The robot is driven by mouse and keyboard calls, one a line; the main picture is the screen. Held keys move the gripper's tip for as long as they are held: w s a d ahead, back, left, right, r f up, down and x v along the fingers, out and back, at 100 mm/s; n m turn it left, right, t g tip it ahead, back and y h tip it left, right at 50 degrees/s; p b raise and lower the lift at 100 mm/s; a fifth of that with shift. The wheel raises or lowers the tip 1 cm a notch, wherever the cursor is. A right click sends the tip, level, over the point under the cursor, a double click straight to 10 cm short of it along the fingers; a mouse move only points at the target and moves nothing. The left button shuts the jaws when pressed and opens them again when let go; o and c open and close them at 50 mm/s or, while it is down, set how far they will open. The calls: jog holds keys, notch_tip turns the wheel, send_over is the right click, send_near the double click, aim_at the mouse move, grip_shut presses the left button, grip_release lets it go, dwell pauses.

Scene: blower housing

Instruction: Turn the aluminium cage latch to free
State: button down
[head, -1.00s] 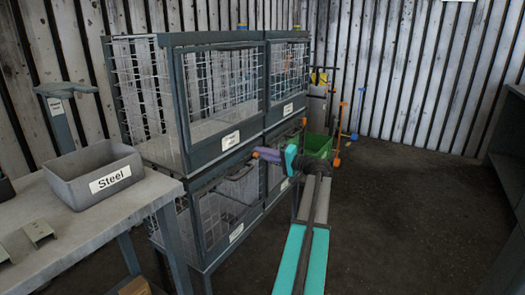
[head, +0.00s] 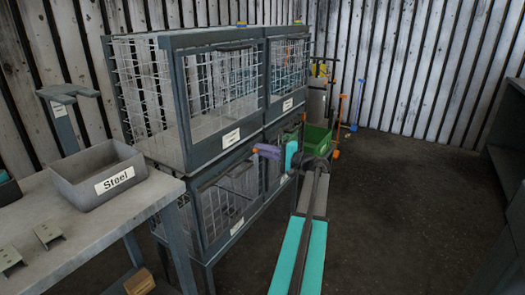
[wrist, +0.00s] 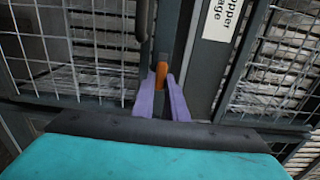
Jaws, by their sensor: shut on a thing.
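In the wrist view my gripper (wrist: 163,88) has its two purple fingers closed on an orange latch (wrist: 162,73) on the dark cage frame. The latch lies roughly along the fingers, and its far part is hidden. In the head view my gripper (head: 258,150) reaches to the front of the cage stack, near the join of the upper and lower cages. A small orange bit shows at its fingertips. A label (wrist: 222,12) right of the latch reads partly "…pper …age". I cannot read which cage is the aluminium one.
Wire cages (head: 222,92) with dark frames stand two high and two wide. A workbench (head: 92,222) with a grey "Steel" bin (head: 98,178) is at left. A green bin (head: 316,139) and tools stand behind my arm. The floor at right is clear.

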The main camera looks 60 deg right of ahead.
jog(key=c, duration=1.8)
grip_release()
jog(key=shift+o, duration=0.2)
jog(key=s+p, duration=0.1)
jog(key=s, duration=1.3)
